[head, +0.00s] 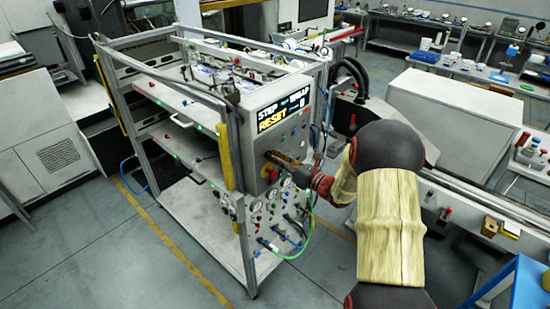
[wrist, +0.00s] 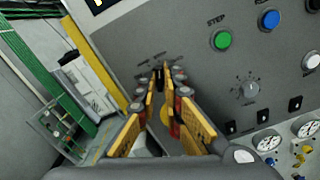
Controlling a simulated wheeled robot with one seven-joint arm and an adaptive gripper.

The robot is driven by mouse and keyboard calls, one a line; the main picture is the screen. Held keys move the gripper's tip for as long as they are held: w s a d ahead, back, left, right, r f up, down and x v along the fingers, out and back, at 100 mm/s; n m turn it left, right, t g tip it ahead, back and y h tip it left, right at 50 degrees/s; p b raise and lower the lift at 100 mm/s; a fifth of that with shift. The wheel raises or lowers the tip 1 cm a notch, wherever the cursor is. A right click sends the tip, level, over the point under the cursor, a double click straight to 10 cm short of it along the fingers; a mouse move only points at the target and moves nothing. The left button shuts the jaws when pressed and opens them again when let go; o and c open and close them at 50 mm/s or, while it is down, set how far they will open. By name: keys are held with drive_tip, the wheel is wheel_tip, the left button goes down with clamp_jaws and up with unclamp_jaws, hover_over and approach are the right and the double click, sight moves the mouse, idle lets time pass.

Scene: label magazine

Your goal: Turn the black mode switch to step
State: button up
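My gripper (wrist: 162,82) points at the grey control panel, its two orange-padded fingers apart. A small black part (wrist: 158,73), likely the black mode switch, shows between the fingertips. I cannot tell whether the pads touch it, nor how its handle is turned. The lit display (head: 284,110) shows STEP and WRAP on top and RESET below.
To the right are a green button (wrist: 222,40) under a STEP label, a blue button (wrist: 268,19), a grey dial (wrist: 247,89) and gauges (wrist: 267,140). A yellow post (head: 224,156) stands at the panel's left edge.

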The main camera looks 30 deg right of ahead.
drive_tip(key=o, duration=0.3)
drive_tip(key=shift+r, duration=0.1)
drive_tip(key=v, duration=1.2)
idle(0.4)
